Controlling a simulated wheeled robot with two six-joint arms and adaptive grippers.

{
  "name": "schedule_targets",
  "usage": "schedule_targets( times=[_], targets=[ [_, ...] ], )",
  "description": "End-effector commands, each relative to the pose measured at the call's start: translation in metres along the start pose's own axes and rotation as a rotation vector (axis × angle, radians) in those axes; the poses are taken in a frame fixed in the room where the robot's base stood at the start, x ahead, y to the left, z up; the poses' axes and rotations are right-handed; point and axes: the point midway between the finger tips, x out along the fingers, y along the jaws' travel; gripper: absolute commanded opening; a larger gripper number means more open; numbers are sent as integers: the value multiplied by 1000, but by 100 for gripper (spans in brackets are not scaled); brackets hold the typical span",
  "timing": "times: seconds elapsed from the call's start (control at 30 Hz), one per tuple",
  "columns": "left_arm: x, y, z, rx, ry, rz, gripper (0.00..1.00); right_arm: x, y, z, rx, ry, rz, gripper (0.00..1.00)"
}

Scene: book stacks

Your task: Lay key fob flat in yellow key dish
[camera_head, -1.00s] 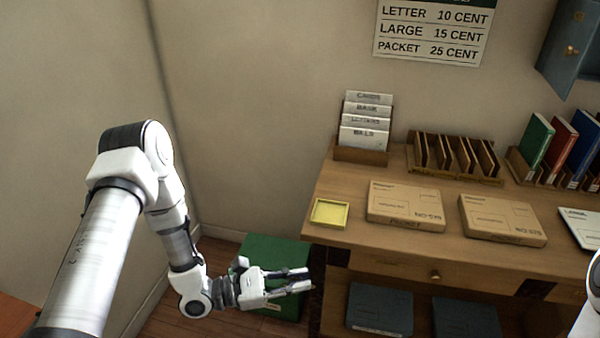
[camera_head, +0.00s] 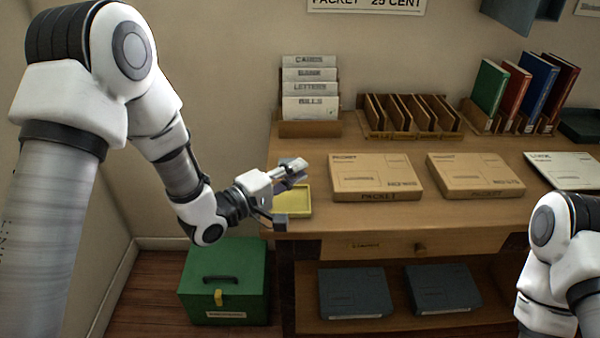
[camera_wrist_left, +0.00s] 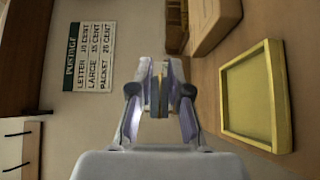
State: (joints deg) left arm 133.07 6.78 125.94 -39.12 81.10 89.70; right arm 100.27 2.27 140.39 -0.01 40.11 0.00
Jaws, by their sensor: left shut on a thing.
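The yellow key dish (camera_head: 303,207) is a shallow square tray near the left front corner of the desk. My left gripper (camera_head: 294,168) is above the dish, partly covering it in the head view. In the left wrist view its two fingers (camera_wrist_left: 157,92) are shut on a thin, dark piece with a tan edge, which I take for the key fob (camera_wrist_left: 154,98). The fob cannot be made out in the head view. The dish (camera_wrist_left: 284,98) shows in the wrist view to the right of the fingers, apart from them, and looks empty. My right gripper is out of view.
Two cardboard packets (camera_head: 375,178) (camera_head: 475,176) lie right of the dish. A card rack (camera_head: 310,128), a slotted wooden sorter (camera_head: 410,132) and books (camera_head: 513,90) stand behind. A green box (camera_head: 225,280) is on the floor left of the desk (camera_head: 440,215).

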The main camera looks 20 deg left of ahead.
Motion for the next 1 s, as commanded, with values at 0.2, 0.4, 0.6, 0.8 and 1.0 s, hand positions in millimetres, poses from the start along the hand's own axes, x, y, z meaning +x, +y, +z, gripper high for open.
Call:
schedule_targets(
  times=[0.2,0.4,0.6,0.8,1.0],
  targets=[
    [-2,1,0,-13,3,7,0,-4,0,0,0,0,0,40],
    [-2,-15,0,-14,3,7,0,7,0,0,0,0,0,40],
    [-2,-35,1,-15,2,7,0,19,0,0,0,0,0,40],
    [-1,-53,1,-15,2,7,0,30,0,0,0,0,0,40],
    [-1,-60,1,-14,2,8,0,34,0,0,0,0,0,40]
  ],
)
